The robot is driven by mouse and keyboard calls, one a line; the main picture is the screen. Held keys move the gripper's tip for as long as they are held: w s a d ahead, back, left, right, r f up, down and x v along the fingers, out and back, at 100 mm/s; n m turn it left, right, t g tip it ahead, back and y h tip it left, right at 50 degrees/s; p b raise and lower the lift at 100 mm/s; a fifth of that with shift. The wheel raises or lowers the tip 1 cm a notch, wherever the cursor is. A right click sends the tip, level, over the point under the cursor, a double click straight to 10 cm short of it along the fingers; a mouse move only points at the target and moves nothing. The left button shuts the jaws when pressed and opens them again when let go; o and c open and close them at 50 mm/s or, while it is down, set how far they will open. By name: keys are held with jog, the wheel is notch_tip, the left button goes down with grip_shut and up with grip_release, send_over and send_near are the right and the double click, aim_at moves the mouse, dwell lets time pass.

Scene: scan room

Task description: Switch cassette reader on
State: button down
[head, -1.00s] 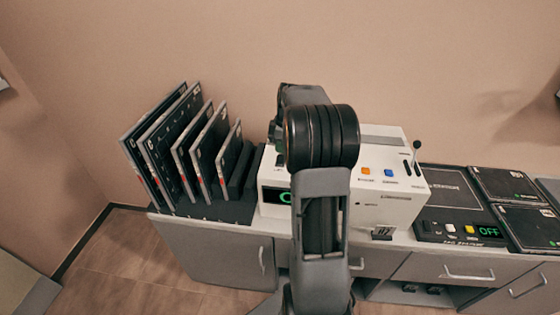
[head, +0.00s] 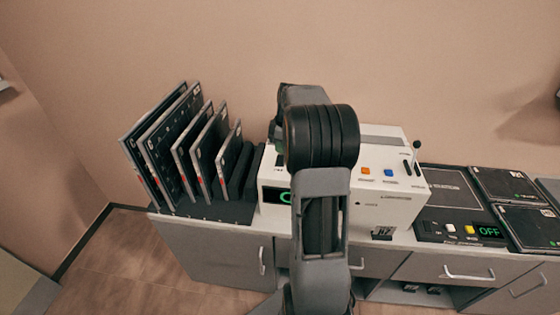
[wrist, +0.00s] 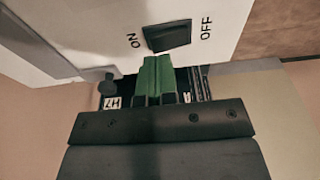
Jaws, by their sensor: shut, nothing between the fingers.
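The cassette reader (head: 385,210) is a white box on the counter, with an orange and a blue button and a black lever on top. Its front display is partly hidden by my arm; a green character shows at its left. In the wrist view, a black rocker switch (wrist: 168,36) sits on the reader's white side wall (wrist: 90,30), between the words ON and OFF. My gripper (wrist: 152,60) has green fingers closed together, with tips right by the switch's edge nearer ON. Whether they touch it, I cannot tell. My arm hides most of my gripper in the head view.
A rack of several upright dark cassettes (head: 160,145) stands left of the reader. Right of it lie a black panel (head: 462,231) with buttons and a green OFF display, and flat dark cassettes (head: 507,184). Grey cabinets (head: 215,248) stand below.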

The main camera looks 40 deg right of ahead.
aim_at(281, 156)
jog(key=shift+f+b, duration=0.85)
jog(key=shift+f, duration=0.45)
dwell(0.4)
jog(key=shift+r, duration=0.1)
jog(key=shift+r+p, duration=2.7)
jog(key=shift+r, duration=0.8)
jog(key=shift+f, duration=0.1)
